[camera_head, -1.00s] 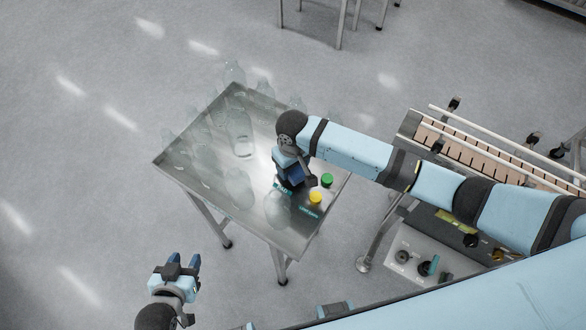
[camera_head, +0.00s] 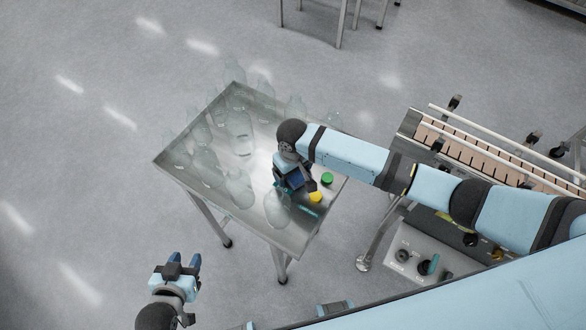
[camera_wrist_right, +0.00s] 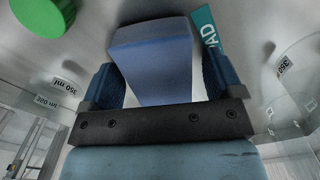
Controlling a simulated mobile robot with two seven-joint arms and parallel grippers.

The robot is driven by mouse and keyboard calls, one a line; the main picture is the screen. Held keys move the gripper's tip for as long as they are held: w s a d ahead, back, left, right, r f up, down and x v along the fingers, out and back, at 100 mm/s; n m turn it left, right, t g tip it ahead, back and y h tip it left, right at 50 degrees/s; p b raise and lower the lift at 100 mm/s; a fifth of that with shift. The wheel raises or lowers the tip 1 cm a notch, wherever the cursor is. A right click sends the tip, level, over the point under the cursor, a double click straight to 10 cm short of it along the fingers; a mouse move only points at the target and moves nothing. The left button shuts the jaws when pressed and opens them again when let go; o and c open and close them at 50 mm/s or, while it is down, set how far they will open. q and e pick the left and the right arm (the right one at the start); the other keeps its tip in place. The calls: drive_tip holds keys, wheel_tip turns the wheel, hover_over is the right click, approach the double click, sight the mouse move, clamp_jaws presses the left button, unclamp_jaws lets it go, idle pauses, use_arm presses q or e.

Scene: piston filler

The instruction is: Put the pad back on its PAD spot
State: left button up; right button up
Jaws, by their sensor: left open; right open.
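The pad is a blue block (camera_wrist_right: 152,55) in the right wrist view, between the open fingers of my right gripper (camera_wrist_right: 160,82). A teal label (camera_wrist_right: 207,32) reading "AD" shows right beside it, partly hidden by the pad and a finger. In the head view my right gripper (camera_head: 293,182) points down at the right part of the steel table (camera_head: 262,232) and mostly hides the pad. I cannot tell whether the pad sits squarely on its spot. My left gripper (camera_head: 184,264) is open and empty, off the table at lower left.
Several clear bottles (camera_head: 240,135) stand on the table, one (camera_head: 277,210) close to my right gripper. A green disc (camera_head: 327,179) and a yellow disc (camera_head: 316,197) lie just right of it, by another teal label (camera_head: 309,211). A conveyor (camera_head: 490,155) and control box (camera_head: 425,255) are further right.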

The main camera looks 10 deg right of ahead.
wheel_tip(320, 180, up, 12)
drive_tip(key=shift+r, duration=0.15)
idle(0.3)
drive_tip(key=shift+s+d, duration=0.1)
idle(0.4)
